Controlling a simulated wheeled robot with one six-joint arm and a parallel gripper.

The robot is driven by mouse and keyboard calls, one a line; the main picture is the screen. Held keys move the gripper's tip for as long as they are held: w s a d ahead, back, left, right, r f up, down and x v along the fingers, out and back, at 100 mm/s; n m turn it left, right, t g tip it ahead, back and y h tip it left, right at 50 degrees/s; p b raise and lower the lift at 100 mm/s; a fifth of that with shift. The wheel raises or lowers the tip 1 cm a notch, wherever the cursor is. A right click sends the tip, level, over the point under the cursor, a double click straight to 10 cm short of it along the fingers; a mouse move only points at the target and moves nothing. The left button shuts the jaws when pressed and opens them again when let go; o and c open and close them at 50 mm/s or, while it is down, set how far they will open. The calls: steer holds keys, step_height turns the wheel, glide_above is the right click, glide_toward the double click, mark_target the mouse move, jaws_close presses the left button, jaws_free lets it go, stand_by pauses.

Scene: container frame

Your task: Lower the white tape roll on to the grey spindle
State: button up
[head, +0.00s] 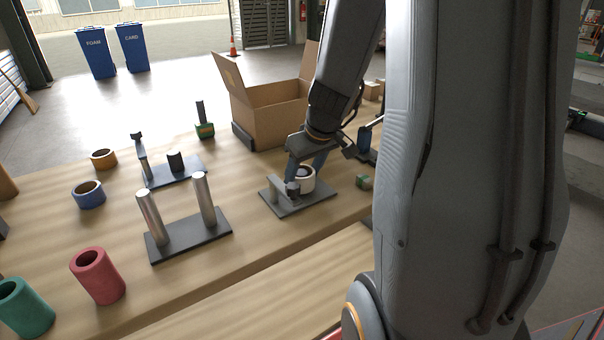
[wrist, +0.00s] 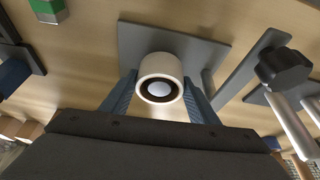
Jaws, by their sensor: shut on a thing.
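The white tape roll (head: 307,184) is between the fingers of my gripper (head: 305,177), over a dark base plate (head: 313,201) on the bench. In the wrist view the roll (wrist: 145,66) sits upright between the two blue-grey fingers of my gripper (wrist: 160,92), which are shut on its sides. Inside its dark core a pale round end shows, which looks like the top of the grey spindle (wrist: 160,89). The spindle's lower part is hidden by the roll. I cannot tell how far down the spindle the roll is, or whether it touches the plate.
A grey upright (head: 277,189) stands on the same plate, close beside my gripper. A double-post stand (head: 189,234) is to the left, with several coloured rolls beyond it. An open cardboard box (head: 273,110) is behind.

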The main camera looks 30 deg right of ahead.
stand_by(0.3)
steer(key=o, duration=1.1)
steer(key=v, duration=0.7)
steer(key=shift+s+r, duration=0.2)
steer(key=shift+r, duration=0.1)
steer(key=shift+r+p, duration=0.1)
steer(key=shift+p, duration=0.25)
